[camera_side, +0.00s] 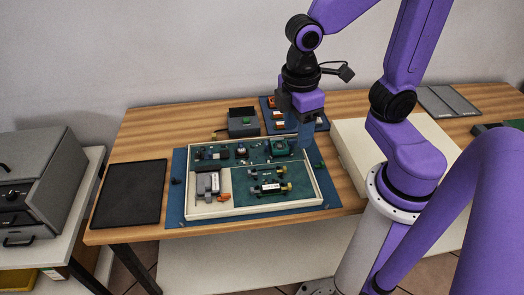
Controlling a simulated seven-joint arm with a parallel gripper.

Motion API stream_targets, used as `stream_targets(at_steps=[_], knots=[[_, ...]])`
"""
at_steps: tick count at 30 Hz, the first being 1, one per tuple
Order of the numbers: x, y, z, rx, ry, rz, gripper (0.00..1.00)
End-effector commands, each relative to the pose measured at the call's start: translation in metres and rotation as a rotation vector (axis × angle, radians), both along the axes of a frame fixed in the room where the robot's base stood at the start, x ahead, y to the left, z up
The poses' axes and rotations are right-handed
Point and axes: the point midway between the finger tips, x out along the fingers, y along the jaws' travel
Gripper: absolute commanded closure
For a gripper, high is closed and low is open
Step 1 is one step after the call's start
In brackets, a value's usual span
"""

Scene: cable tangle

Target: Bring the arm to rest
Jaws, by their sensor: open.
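My gripper (298,122) hangs from my purple and black arm at the upper right of the middle. It points down over the back right part of a shallow cream tray (190,215) and in front of a dark pad with orange parts. The jaws are open, and I see nothing held between them. The fingertips are small and partly merged with the dark things behind. The gripper appears to be above the tray, but I cannot tell the exact height.
The tray holds a green board with several small parts and rests on a blue mat (177,199) on the wooden table (151,128). A black pad (129,193) lies left. A dark box (243,122) stands behind the tray. A cream panel (348,137) lies right. A grey machine (38,180) stands far left.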

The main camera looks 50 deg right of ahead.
Motion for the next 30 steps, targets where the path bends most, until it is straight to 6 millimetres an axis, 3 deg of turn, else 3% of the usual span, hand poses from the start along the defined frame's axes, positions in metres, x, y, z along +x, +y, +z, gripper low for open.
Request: stream_targets(at_steps=[3,10,30], knots=[[-0.031,-0.006,-0.001,0.038,-0.009,0.03,0.47],[-0.067,-0.015,-0.004,0.083,-0.011,0.059,0.47],[-0.074,-0.016,-0.005,0.093,-0.01,0.065,0.47]])
